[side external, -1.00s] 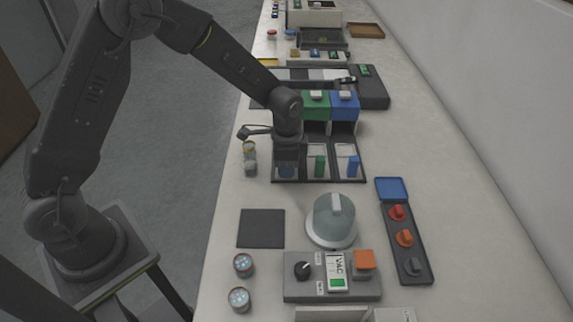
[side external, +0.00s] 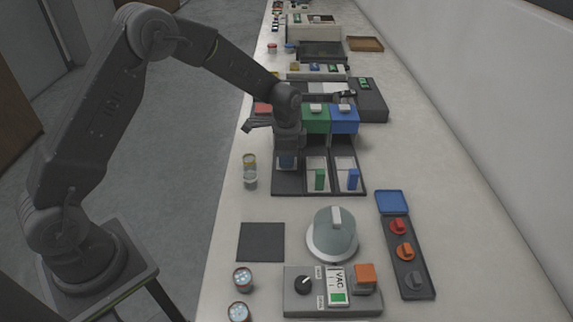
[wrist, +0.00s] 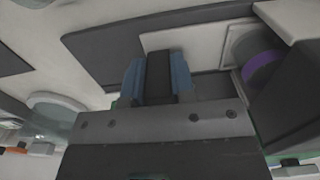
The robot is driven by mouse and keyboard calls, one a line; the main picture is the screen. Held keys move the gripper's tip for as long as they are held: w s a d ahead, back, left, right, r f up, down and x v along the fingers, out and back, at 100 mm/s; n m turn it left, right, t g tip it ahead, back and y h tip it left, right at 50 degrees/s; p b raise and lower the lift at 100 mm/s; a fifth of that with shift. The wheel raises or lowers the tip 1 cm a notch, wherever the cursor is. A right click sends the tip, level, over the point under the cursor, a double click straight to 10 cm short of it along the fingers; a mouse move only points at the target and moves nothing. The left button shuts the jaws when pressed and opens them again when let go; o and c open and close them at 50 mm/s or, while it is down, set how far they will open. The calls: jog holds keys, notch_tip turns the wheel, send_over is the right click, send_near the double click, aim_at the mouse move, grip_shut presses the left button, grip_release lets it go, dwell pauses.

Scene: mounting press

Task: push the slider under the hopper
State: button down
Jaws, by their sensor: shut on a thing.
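The left hopper is red (side external: 263,108) and mostly hidden behind my wrist. Green (side external: 316,121) and blue (side external: 344,121) hoppers stand to its right. My gripper (side external: 287,164) is low in the left lane, just in front of the hoppers. In the wrist view its two blue-grey fingers (wrist: 157,75) are shut on a dark upright block (wrist: 158,88), the slider's handle. The rest of that slider is mostly hidden in the side view. The sliders with the green handle (side external: 320,179) and the blue handle (side external: 353,179) sit at the near ends of their lanes.
A clear jar (side external: 250,172) stands close to the left of the lanes. A grey dial dome (side external: 333,234), a dark square mat (side external: 261,242) and a tray of knobs (side external: 408,262) lie nearer. A purple-sided round piece (wrist: 262,65) shows at right in the wrist view.

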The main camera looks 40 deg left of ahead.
jog(key=c, duration=1)
grip_release()
jog(key=shift+o, duration=0.2)
jog(key=shift+r, duration=0.1)
notch_tip(320, 180, up, 14)
